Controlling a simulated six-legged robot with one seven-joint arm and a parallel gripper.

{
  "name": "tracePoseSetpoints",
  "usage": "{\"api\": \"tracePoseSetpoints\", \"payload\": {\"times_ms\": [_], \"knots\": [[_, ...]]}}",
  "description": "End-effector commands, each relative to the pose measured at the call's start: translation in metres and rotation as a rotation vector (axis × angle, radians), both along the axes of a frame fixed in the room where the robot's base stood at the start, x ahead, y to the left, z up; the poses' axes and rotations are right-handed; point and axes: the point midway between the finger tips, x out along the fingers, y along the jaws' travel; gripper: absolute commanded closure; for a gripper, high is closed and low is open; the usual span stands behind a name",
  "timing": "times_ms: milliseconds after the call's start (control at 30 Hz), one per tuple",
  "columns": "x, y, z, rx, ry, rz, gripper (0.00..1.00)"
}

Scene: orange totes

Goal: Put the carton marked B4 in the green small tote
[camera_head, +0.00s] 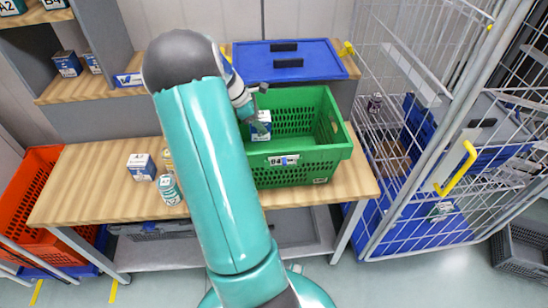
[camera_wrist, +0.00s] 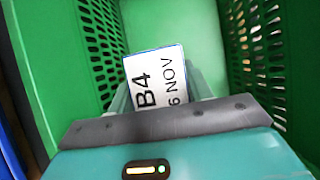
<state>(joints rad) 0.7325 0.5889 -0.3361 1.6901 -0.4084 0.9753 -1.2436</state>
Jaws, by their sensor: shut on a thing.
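The green small tote (camera_head: 311,154) stands on the wooden table, with perforated side walls and an open top. A white carton with a blue edge (camera_head: 261,126) is at the tote's left side in the head view. In the wrist view the carton (camera_wrist: 157,76) reads B4 and "6 NOV". My gripper (camera_head: 257,108) is shut on this carton. In the wrist view my gripper (camera_wrist: 160,98) points down between the tote's green walls, and the tote floor (camera_wrist: 175,25) looks bare. The carton's lower part and the fingertips are partly hidden.
A blue lidded tote (camera_head: 290,65) stands behind the green tote. A carton (camera_head: 141,167) and a can (camera_head: 169,190) stand at the table's left (camera_head: 75,190). A wire cage trolley (camera_head: 430,120) is on the right. An orange tote (camera_head: 35,175) is at far left.

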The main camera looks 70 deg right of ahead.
Motion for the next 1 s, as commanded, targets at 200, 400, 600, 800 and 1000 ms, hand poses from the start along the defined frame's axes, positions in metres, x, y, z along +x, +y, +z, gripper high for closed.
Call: {"api": "tracePoseSetpoints", "payload": {"times_ms": [200, 400, 600, 800, 1000], "knots": [[-0.005, 0.004, -0.027, 0.003, 0.002, 0.004, 0.86], [-0.006, 0.004, -0.059, 0.000, 0.001, 0.003, 0.86], [-0.005, 0.003, -0.078, 0.000, 0.001, 0.003, 0.86], [-0.004, 0.002, -0.101, -0.001, 0.000, 0.000, 0.86], [-0.002, 0.001, -0.101, -0.002, -0.001, 0.001, 0.86]]}}
